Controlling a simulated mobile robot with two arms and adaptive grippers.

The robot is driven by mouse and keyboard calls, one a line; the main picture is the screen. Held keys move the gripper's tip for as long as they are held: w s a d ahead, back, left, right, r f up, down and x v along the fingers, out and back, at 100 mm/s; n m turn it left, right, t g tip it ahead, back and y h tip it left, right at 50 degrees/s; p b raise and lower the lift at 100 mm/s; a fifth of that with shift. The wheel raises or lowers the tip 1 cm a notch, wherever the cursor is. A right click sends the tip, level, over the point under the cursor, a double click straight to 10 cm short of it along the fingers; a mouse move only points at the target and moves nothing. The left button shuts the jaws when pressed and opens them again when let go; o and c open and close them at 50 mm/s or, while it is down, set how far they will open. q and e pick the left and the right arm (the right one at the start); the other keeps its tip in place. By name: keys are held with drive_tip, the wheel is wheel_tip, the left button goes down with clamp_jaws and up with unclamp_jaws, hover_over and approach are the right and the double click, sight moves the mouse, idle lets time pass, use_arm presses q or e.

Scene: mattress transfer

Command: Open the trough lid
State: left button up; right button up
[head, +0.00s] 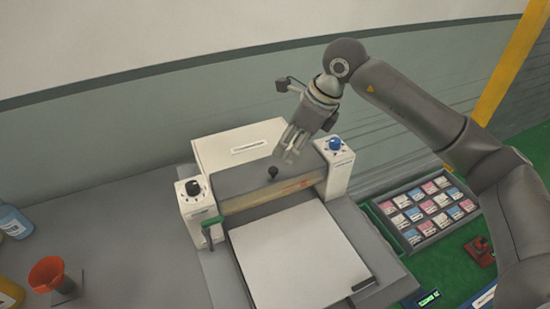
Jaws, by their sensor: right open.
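The machine (245,143) stands on the grey bench against the wall. Its grey trough lid (237,180) lies across the top between two white end blocks and looks closed. A small black knob (272,173) stands up from the lid. My right gripper (289,153) is open and hangs above the right part of the lid, just up and right of the knob. Its fingers point down; whether they touch the lid I cannot tell. My left gripper is out of view.
The left block has a black dial (192,188), the right block a blue dial (335,143). A green-handled lever (211,222) is at the left front. A white sheet (298,260) lies in front. A tray of packets (424,240) is at right; an orange funnel (47,273) is at left.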

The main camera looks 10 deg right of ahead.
drive_tip(key=p, duration=0.2)
hover_over(274, 169)
drive_tip(key=s+d, duration=0.2)
drive_tip(key=f, duration=0.4)
drive_tip(key=shift+w+a+f, duration=0.15)
drive_tip(key=shift+a+f, duration=0.05)
drive_tip(key=x, duration=0.2)
drive_tip(key=shift+w+f, duration=0.3)
drive_tip(key=shift+a+f+p, duration=0.25)
drive_tip(key=shift+f+p, duration=0.15)
drive_tip(key=shift+f, duration=0.15)
drive_tip(key=shift+w+f, duration=0.1)
drive_tip(key=shift+c, duration=1.9)
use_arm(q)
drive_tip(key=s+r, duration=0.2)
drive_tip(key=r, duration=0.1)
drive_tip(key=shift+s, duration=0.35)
use_arm(e)
clamp_jaws()
